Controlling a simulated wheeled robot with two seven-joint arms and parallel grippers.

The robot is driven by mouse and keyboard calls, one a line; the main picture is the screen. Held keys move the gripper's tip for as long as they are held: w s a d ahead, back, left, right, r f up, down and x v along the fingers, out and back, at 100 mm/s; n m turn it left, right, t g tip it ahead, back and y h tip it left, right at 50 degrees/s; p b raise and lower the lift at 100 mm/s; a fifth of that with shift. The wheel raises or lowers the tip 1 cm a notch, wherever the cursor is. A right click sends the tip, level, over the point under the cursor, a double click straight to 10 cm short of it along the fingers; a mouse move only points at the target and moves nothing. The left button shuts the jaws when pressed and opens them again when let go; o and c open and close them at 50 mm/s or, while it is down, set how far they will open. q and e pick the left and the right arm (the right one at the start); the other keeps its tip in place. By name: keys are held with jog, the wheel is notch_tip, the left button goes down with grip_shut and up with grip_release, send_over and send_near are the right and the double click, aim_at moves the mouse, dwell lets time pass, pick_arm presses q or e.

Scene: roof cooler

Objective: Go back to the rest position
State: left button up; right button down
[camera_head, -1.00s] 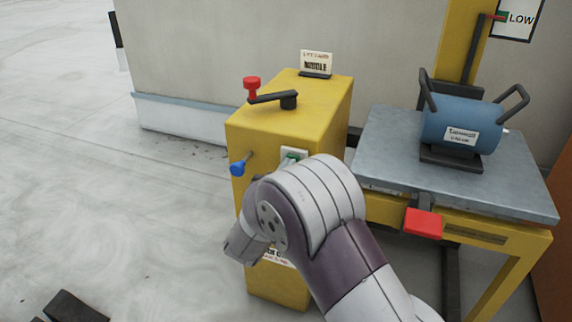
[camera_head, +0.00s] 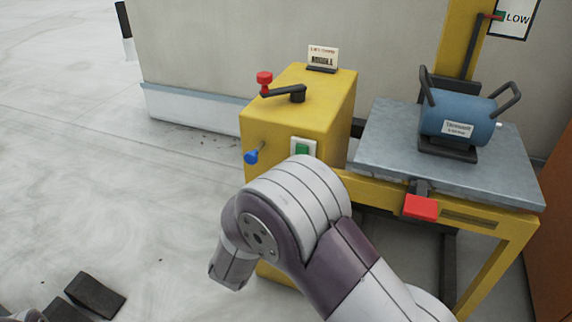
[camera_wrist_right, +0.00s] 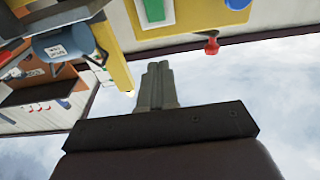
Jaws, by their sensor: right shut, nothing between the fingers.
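My right arm (camera_head: 300,210) reaches up from the bottom of the head view in front of the yellow box, bent with its wrist end hanging down to the left. Its fingers are not visible there. In the right wrist view my right gripper (camera_wrist_right: 158,68) shows its two grey fingers pressed together with nothing between them. It points toward the yellow box, clear of it as far as I can see.
A yellow box (camera_head: 270,120) carries a red-knobbed crank (camera_head: 285,93), a blue knob (camera_head: 251,157) and a green button (camera_head: 303,150). To its right a grey-topped table (camera_head: 480,177) holds a blue tank (camera_head: 455,118).

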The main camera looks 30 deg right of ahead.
jog(key=shift+v, duration=0.95)
jog(key=shift+r, duration=0.15)
